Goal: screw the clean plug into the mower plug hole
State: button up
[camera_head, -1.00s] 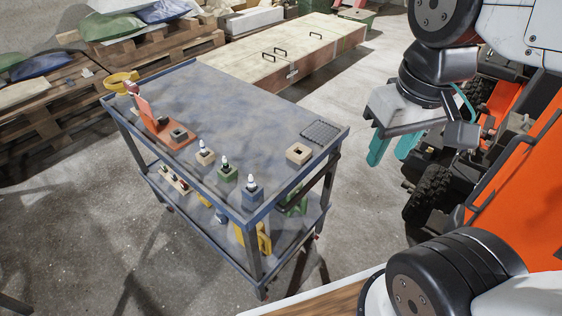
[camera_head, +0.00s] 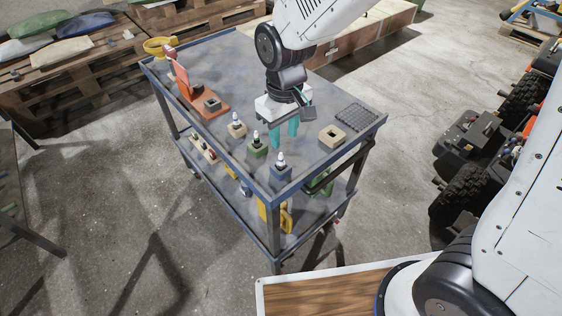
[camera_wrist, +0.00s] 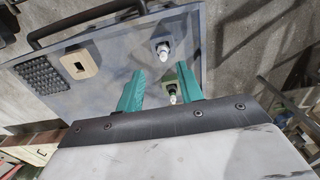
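Three white-tipped plugs stand upright in small blocks along the near side of a blue-grey trolley (camera_head: 222,72): one in a beige block (camera_head: 236,130), one in a green block (camera_head: 257,150), one in a blue block (camera_head: 281,172). I cannot tell which plug is clean. My gripper (camera_head: 284,133) is open and empty above the trolley top, its teal fingers pointing down. In the wrist view, the plug in the green block (camera_wrist: 172,91) shows between the fingers, nearer the right one. The plug in the blue block (camera_wrist: 163,49) shows beyond them. The mower's plug hole is not in view.
A wooden block with a square hole (camera_head: 332,137) and a black grid mat (camera_head: 355,116) lie right of my gripper. An orange stand (camera_head: 203,104) is at the left. Dark machinery with wheels (camera_head: 462,185) stands at the right. The floor between is clear.

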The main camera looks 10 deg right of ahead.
aim_at(281, 153)
jog(key=f, duration=0.7)
jog(key=shift+w+a+f, duration=0.15)
jog(key=shift+a+f, duration=0.2)
jog(key=shift+f, duration=0.05)
grip_shut()
